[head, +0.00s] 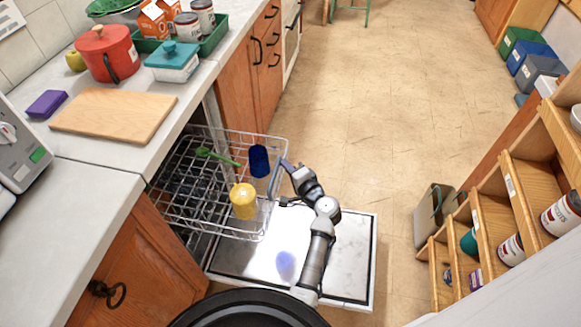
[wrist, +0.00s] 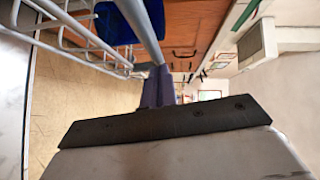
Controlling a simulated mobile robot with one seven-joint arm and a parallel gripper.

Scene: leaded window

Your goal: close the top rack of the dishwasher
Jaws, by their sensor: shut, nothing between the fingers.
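The top rack (head: 262,236) is a grey wire basket, pulled out of the dishwasher over its lowered door (head: 330,255). It holds a yellow cup (head: 243,201), a dark blue cup (head: 259,161) and a green utensil (head: 217,157). My gripper (head: 286,164) is at the rack's outer right side, close to the front rail near the blue cup. In the wrist view the fingers (wrist: 158,86) are shut with nothing between them, beside a grey rail (wrist: 140,25) of the rack. I cannot tell whether they touch it. The blue cup also shows there (wrist: 115,22).
The counter (head: 70,220) with a cutting board (head: 113,113) and red pot (head: 107,52) runs along the left. Wooden shelves (head: 495,215) with cans stand at the right, and a grey bin (head: 433,215) is beside them. The floor (head: 390,95) beyond is clear.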

